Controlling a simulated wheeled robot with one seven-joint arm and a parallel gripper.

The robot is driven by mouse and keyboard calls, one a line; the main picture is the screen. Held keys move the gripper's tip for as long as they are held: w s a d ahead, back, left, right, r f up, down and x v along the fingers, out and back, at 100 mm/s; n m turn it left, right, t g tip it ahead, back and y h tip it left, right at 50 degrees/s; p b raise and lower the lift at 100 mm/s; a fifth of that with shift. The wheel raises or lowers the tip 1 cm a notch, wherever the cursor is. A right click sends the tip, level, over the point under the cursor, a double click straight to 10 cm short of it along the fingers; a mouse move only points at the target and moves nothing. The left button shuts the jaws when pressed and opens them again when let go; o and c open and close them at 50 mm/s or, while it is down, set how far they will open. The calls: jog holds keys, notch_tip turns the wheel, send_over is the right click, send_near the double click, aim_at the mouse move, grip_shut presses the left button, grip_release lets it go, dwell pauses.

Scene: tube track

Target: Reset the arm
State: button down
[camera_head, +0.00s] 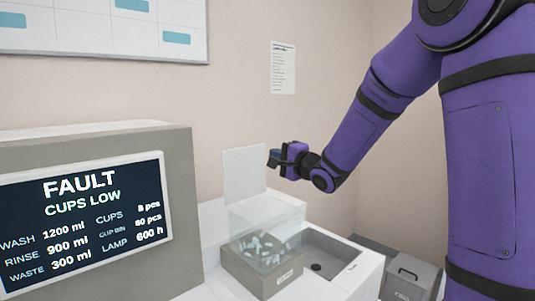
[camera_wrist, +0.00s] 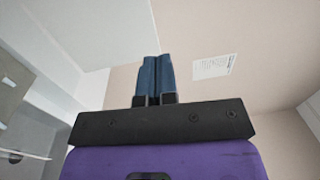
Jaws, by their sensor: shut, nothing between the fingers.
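My purple arm reaches in from the right in the head view. My gripper (camera_head: 274,158) is raised in front of the wall, at the right edge of a pale upright panel (camera_head: 244,174). I cannot tell whether it touches the panel. In the wrist view my gripper's two blue fingers (camera_wrist: 155,75) are pressed together with nothing between them.
A machine with a screen (camera_head: 83,219) reading "FAULT CUPS LOW" stands at the left. Below my gripper, a grey bin (camera_head: 262,282) with a clear cover holds several small pale pieces. A sink (camera_head: 325,255) lies beside it. A grey lidded box (camera_head: 411,275) stands lower right.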

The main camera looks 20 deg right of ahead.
jog(key=shift+v, duration=0.85)
jog(key=s+a+f+n+g+h, duration=0.1)
jog(key=s+n+g+h, duration=0.2)
jog(key=s, duration=1.5)
jog(key=s+a+f+n+g+h, duration=0.1)
jog(key=s+n+g+h, duration=0.2)
jog(key=s+n+g, duration=0.6)
jog(key=s+n, duration=0.2)
jog(key=s, duration=0.7)
jog(key=shift+a+g, duration=0.25)
jog(key=shift+g, duration=0.05)
